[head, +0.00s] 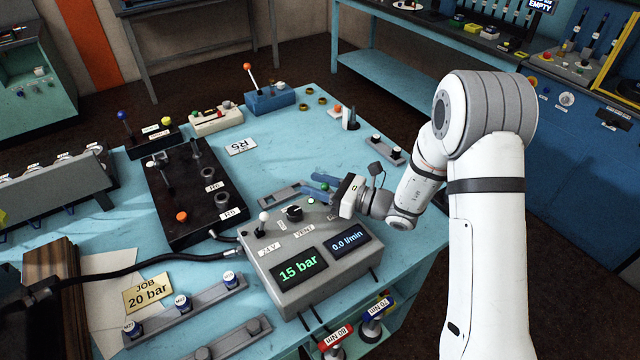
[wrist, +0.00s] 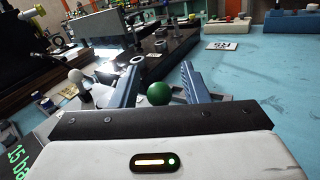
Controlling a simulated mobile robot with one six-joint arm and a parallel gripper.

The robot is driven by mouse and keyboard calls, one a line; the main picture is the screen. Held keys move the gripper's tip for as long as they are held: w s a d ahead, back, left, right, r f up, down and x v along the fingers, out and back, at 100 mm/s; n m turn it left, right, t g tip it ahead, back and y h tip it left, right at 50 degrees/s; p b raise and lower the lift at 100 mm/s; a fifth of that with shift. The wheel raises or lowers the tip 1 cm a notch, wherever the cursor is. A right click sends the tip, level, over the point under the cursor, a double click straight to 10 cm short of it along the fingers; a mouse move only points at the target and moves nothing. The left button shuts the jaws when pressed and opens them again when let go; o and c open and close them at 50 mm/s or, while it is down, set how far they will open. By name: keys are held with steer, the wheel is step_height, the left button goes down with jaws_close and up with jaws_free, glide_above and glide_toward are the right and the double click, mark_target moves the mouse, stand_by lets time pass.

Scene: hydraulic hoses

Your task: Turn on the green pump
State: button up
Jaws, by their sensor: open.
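The grey control box (head: 310,265) stands at the table's near edge, with displays reading 15 bar and 0.0 l/min. A green ball knob (wrist: 158,94) sits between my gripper's two blue fingers in the wrist view, with space on both sides. It also shows, small and partly hidden, in the head view (head: 325,187). My gripper (head: 311,185) is open over the back right of the box, its fingers pointing left; they also show in the wrist view (wrist: 161,63). A black rotary knob (head: 292,212) and a white ball lever (head: 264,217) are on the box top.
A black valve block (head: 195,195) with levers and ports stands left of the box, with hoses between them. A job card (head: 148,293) reads 20 bar. Small grey racks (head: 185,310) lie in front. The blue table (head: 300,145) is mostly clear behind my gripper.

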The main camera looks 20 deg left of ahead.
jaws_close()
steer(key=n+b, duration=0.1)
steer(key=h+b, duration=0.1)
steer(key=b, duration=0.1)
steer(key=shift+s+a+f+n, duration=0.3)
steer(key=shift+s+f+n, duration=0.05)
steer(key=shift+n, duration=0.05)
steer(key=shift+s+a+n+h+b, duration=0.15)
steer(key=shift+s+n+h+b, duration=0.1)
steer(key=shift+n+h+b, duration=0.4)
jaws_free()
steer(key=b+v, duration=0.1)
steer(key=v, duration=0.6)
steer(key=shift+s+d+b, duration=0.1)
steer(key=shift+d+b, duration=0.25)
steer(key=shift+d, duration=0.05)
